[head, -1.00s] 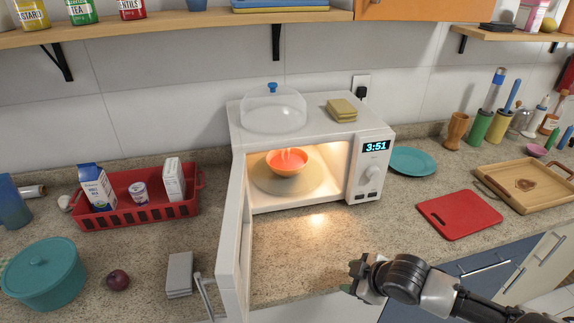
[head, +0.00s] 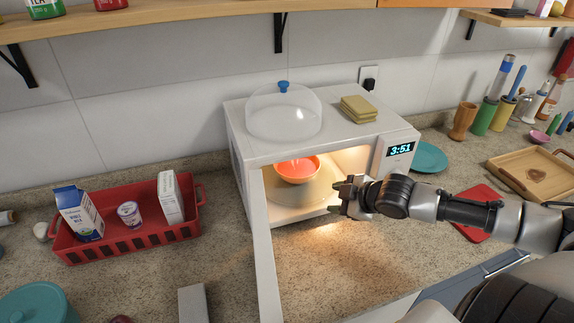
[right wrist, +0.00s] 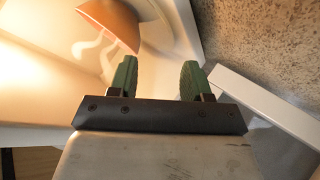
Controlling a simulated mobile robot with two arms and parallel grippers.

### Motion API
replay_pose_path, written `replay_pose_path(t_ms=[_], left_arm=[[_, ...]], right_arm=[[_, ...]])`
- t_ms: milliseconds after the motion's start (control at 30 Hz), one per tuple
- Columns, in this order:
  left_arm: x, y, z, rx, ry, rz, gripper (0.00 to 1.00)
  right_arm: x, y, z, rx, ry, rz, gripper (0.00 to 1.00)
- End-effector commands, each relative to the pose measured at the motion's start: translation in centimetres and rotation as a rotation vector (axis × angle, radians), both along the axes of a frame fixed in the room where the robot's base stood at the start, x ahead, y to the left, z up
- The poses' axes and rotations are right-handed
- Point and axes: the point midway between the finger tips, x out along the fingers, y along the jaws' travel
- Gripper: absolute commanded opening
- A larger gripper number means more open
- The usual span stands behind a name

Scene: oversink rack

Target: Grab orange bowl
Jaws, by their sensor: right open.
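The orange bowl (head: 298,170) sits on the turntable plate (head: 318,190) inside the lit, open microwave (head: 235,140). It also shows in the right wrist view (right wrist: 112,22), ahead of the fingers and to the left, with steam-like wisps beside it. My right gripper (head: 338,195) is at the microwave's mouth, to the right of the bowl and nearer to me. Its two green fingertips (right wrist: 158,76) are apart with nothing between them. The gripper does not touch the bowl. My left gripper is not in view.
The open microwave door (head: 266,270) stands out at the left of the opening. A clear dome lid (head: 284,112) and sponges (head: 359,109) lie on top of the microwave. A red basket (head: 130,240) stands left; a red cutting board (head: 478,232) lies right.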

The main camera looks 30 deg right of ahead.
Motion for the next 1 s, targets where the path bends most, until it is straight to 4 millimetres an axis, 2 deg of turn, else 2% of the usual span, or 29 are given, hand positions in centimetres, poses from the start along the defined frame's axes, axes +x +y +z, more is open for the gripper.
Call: replay_pose_path(t_ms=[233,367,467,733,1000], left_arm=[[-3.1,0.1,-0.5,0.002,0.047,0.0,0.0],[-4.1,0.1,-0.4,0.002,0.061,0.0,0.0],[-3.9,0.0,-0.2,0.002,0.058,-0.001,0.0],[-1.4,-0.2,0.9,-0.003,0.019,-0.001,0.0],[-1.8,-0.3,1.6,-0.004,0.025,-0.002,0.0]], right_arm=[[1.8,0.4,0.0,0.002,-0.005,-0.002,0.49],[3.0,0.6,0.2,0.006,-0.005,-0.004,0.49],[4.1,0.9,0.2,0.005,-0.005,-0.003,0.49],[7.7,1.8,0.3,0.006,-0.005,-0.002,0.49],[10.5,2.4,0.1,0.003,-0.001,0.0,0.49]])
